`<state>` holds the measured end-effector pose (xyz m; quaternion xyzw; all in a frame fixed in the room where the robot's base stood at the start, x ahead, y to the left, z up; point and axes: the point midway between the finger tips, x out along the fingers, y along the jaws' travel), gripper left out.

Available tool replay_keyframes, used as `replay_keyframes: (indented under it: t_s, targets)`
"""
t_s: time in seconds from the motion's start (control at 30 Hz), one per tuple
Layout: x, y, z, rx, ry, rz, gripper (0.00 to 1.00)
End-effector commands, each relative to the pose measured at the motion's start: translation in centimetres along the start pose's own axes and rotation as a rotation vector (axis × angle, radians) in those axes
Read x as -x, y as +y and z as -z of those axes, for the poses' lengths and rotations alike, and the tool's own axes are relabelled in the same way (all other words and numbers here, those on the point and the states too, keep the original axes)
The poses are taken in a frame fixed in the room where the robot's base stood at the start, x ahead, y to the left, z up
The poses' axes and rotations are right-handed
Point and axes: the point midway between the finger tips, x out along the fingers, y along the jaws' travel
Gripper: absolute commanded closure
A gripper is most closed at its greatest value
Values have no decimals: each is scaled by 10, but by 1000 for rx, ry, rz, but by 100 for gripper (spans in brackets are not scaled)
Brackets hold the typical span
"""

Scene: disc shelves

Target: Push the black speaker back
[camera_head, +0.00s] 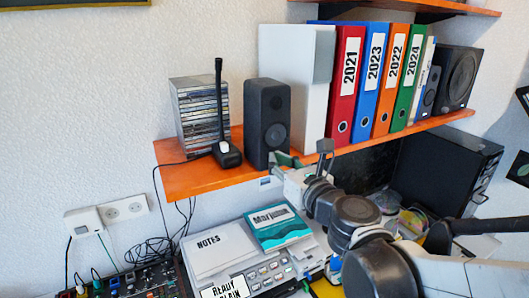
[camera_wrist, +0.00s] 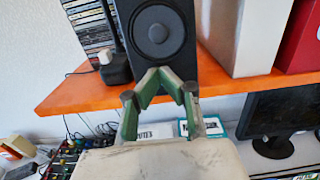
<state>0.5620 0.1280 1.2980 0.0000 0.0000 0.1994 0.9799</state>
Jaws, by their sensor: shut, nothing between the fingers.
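A black speaker (camera_head: 267,122) stands upright on the orange shelf (camera_head: 195,181), close to its front edge. In the wrist view, the speaker (camera_wrist: 157,33) is straight ahead, with its round cone facing me. My gripper (camera_head: 277,158) is at the speaker's lower right front in the head view. In the wrist view, my gripper's green fingers (camera_wrist: 160,72) are shut and empty, with the tips over the lower front of the speaker. I cannot tell whether they touch it. The fingers hide part of the speaker's base.
A white box (camera_head: 290,85), several binders (camera_head: 345,88) and another black speaker (camera_head: 460,75) stand to the right. A cluttered desk with a notes box (camera_head: 218,250) lies below.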

Motion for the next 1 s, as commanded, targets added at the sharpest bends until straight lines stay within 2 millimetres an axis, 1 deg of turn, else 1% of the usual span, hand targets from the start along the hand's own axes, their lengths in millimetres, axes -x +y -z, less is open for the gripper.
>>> replay_keyframes:
  t_s: [0.27,0.37,0.5,0.6,0.9,1.0]
  targets:
    - [-2,0,1,0,0,0,100]
    - [-13,0,2,0,0,-1,100]
    - [-35,1,3,0,0,-2,100]
    - [-43,0,2,0,0,-1,100]
    - [-42,0,0,0,0,0,100]
    - [-38,0,-1,0,0,0,100]
